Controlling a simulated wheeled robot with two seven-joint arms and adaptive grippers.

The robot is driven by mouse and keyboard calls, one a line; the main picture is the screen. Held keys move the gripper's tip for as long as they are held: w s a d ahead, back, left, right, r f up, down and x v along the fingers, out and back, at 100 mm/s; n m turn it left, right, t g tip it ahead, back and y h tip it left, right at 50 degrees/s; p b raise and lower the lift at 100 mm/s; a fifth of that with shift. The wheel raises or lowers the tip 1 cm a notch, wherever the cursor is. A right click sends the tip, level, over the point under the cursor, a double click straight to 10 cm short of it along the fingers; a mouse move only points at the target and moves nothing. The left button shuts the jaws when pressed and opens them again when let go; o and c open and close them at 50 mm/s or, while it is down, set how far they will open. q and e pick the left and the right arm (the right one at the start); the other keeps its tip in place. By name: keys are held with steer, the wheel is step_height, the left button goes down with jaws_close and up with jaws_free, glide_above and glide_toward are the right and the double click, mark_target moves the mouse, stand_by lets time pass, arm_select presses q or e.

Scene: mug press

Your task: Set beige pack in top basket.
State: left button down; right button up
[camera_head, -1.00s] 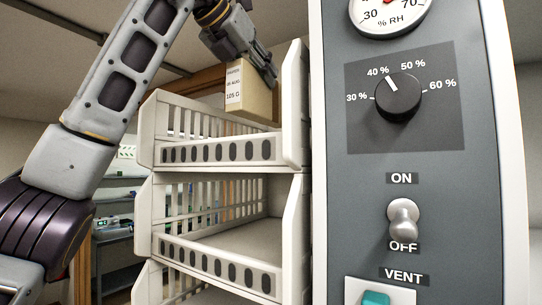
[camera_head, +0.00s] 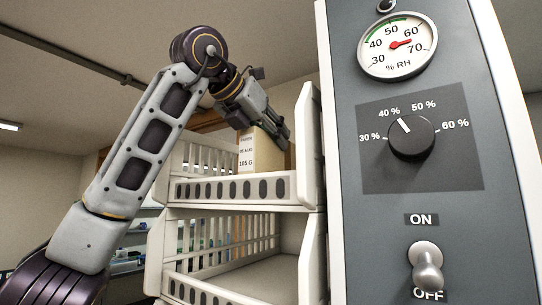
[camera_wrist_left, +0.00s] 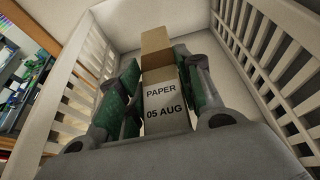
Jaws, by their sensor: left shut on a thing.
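The beige pack (camera_head: 259,152) is a box with a printed white label. My left gripper (camera_head: 262,128) is shut on it from above. In the head view the pack is inside the top basket (camera_head: 228,189), behind its low front wall, which hides the pack's bottom. The left wrist view shows the pack (camera_wrist_left: 156,44) between the two fingers (camera_wrist_left: 158,88), its label reading "PAPER 05 AUG". Slatted basket walls (camera_wrist_left: 272,52) stand on both sides. I cannot tell whether the pack touches the basket floor. My right gripper is not in view.
A second white basket (camera_head: 215,293) sits directly below the top one. A grey control panel (camera_head: 415,215) with a humidity gauge (camera_head: 397,45), a knob (camera_head: 411,137) and an on/off switch (camera_head: 427,267) stands close on the right. Shelves show behind at the left.

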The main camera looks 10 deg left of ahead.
mark_target(268, 152)
arm_select(q)
steer(key=shift+f, duration=2)
steer(key=shift+f, duration=0.2)
steer(key=c, duration=1)
jaws_free()
steer(key=shift+o, duration=0.2)
steer(key=shift+r, duration=0.15)
steer(key=shift+s+a+r, duration=0.15)
steer(key=shift+s+a, duration=0.05)
steer(key=shift+s, duration=0.25)
steer(key=b+v, duration=0.3)
steer(key=v, duration=0.8)
